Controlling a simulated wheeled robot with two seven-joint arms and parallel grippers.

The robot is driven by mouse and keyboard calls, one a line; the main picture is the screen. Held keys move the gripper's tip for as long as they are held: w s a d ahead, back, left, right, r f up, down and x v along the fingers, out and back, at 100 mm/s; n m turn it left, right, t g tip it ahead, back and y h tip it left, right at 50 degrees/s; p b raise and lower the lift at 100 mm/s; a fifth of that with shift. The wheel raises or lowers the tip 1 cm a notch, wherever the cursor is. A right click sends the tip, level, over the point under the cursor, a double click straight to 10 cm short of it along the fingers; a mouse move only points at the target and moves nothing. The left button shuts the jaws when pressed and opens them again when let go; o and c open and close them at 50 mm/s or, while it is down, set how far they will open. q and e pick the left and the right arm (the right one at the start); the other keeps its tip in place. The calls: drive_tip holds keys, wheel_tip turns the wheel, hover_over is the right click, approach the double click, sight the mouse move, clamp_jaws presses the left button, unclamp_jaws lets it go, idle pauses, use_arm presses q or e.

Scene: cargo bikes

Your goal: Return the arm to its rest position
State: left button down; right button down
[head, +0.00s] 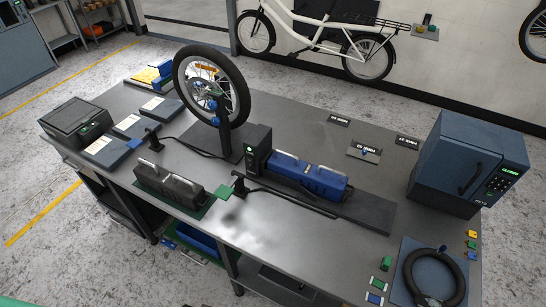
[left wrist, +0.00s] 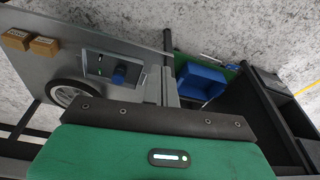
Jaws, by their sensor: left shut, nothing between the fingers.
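My left gripper (left wrist: 160,120) fills the lower part of the left wrist view, as a green housing with a lit white bar and a dark bolted strip across its front. It is shut and empty, and it touches nothing that I can see. In the head view neither gripper shows. The workbench (head: 245,225) stands in front of me with no arm over it.
The bench holds a wheel on a stand (head: 212,85), a blue battery pack (head: 308,174), a dark battery pack (head: 168,186), a blue cabinet (head: 465,160) and a coiled black ring (head: 408,280).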

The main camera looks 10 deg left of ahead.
use_arm(q)
drive_tip(key=s+a+f+b, duration=0.1)
drive_tip(key=s+f+b, duration=0.1)
drive_tip(key=s+f, duration=0.4)
drive_tip(key=s+a+f+g+b, duration=0.1)
drive_tip(key=s+f, duration=0.6)
drive_tip(key=f, duration=0.7)
drive_tip(key=s+a+f+b, duration=0.1)
drive_tip(key=s+f+b, duration=0.2)
drive_tip(key=s+f, duration=0.4)
wheel_tip(320, 180, down, 3)
drive_tip(key=shift+s+a+f, duration=0.15)
drive_tip(key=shift+s+a, duration=0.05)
drive_tip(key=shift+a, duration=0.15)
